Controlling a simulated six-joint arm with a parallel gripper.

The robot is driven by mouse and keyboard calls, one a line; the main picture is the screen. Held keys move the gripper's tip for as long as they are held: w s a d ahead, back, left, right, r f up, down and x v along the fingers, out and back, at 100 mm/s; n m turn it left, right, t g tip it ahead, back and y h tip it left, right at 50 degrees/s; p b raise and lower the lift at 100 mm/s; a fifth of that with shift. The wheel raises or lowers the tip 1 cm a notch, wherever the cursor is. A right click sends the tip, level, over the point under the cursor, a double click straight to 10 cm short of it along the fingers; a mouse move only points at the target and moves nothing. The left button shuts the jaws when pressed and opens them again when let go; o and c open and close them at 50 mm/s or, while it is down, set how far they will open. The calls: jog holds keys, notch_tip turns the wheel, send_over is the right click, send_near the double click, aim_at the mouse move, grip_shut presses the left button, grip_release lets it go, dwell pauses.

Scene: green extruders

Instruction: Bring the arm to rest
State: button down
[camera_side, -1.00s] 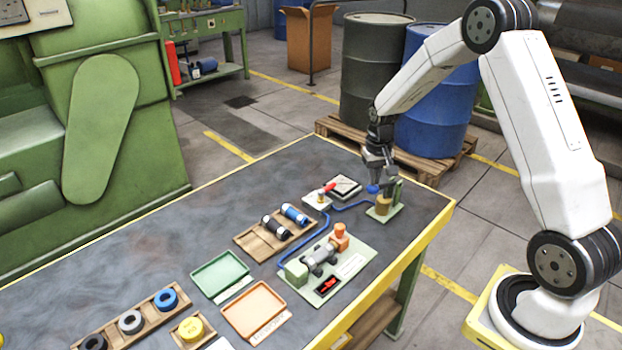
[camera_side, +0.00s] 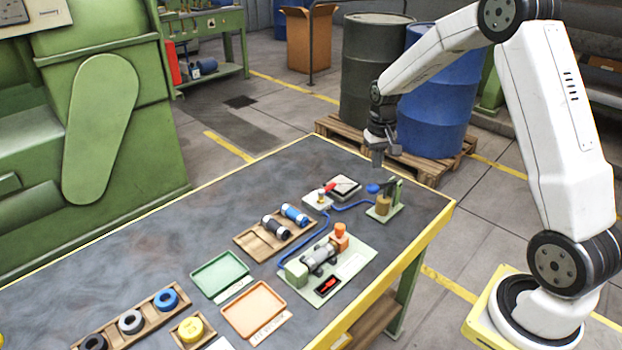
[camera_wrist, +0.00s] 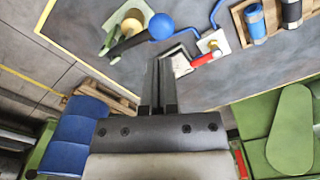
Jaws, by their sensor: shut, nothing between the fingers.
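My gripper (camera_side: 378,160) is shut and empty in the side view, raised above the far right part of the dark table (camera_side: 150,245). It hangs behind and above the green stand (camera_side: 392,196) with the blue ball-shaped knob (camera_side: 373,188). In the wrist view my gripper (camera_wrist: 158,62) shows as two dark fingers pressed together, with nothing between them. The blue knob (camera_wrist: 161,27) is beyond the fingertips, apart from them. A small white block with a red lever (camera_side: 328,188) stands left of the green stand.
A green fixture plate (camera_side: 350,265), a wooden rack (camera_side: 258,242) with black and blue cylinders, a green tray (camera_side: 220,290), an orange tray (camera_side: 236,322) and a ring rack (camera_side: 110,325) are on the table. A blue drum (camera_side: 440,110) and a dark drum (camera_side: 360,60) stand behind it.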

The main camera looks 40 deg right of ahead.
jog(key=shift+s+a+r, duration=0.1)
jog(key=shift+a, duration=0.35)
jog(key=s+a+n+t, duration=0.2)
jog(key=s+a+n, duration=0.4)
jog(key=s+a, duration=0.8)
jog(key=a+r, duration=0.1)
jog(key=a, duration=0.2)
jog(key=shift+s+a+t, duration=0.3)
jog(key=shift+s+a, duration=0.05)
jog(key=shift+a, duration=0.05)
dwell(0.5)
